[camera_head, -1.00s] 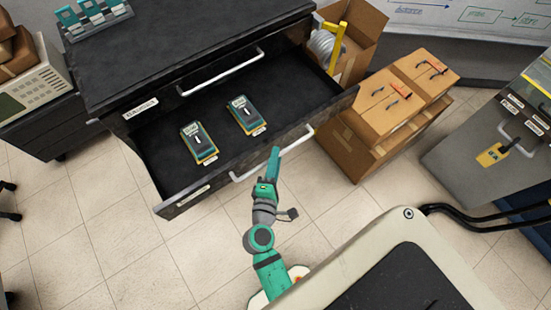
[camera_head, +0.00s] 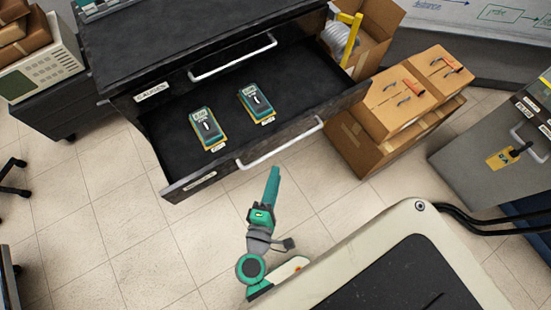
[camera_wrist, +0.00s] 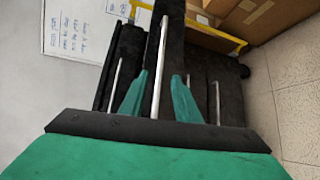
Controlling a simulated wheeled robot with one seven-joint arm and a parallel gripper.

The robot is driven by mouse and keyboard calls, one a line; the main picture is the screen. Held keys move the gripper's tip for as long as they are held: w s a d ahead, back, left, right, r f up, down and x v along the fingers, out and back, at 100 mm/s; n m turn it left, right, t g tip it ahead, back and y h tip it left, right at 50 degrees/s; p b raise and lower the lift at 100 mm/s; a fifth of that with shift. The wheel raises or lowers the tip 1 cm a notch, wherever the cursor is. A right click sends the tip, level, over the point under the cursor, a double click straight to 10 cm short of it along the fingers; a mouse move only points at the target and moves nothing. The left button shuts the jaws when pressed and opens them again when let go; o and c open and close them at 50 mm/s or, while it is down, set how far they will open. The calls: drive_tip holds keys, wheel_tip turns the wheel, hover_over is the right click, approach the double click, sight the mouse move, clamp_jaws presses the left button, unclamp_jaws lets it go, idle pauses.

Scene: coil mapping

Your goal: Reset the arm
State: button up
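The open drawer (camera_head: 178,150) holds two gauges, one on the left (camera_head: 207,128) and one on the right (camera_head: 256,103). Cardboard boxes (camera_head: 408,98) stand right of the cabinet. A grey case (camera_head: 480,150) is at far right.

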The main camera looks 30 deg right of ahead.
drive_tip(key=shift+w, duration=0.1)
drive_tip(key=s+a+f+m+t+y, duration=0.1)
drive_tip(key=s+a+f+m+y, duration=0.15)
drive_tip(key=a+y, duration=0.3)
drive_tip(key=s+a+f+m+t+y, duration=0.1)
drive_tip(key=s+a+f+y, duration=0.1)
drive_tip(key=s+a+y, duration=0.35)
drive_tip(key=s+a+r+m+t, duration=0.2)
drive_tip(key=s+a+r+m, duration=0.1)
drive_tip(key=r+m, duration=0.4)
wheel_tip(320, 180, up, 2)
drive_tip(key=shift+s+a+r+y, duration=0.1)
drive_tip(key=shift+s+a+y, duration=0.3)
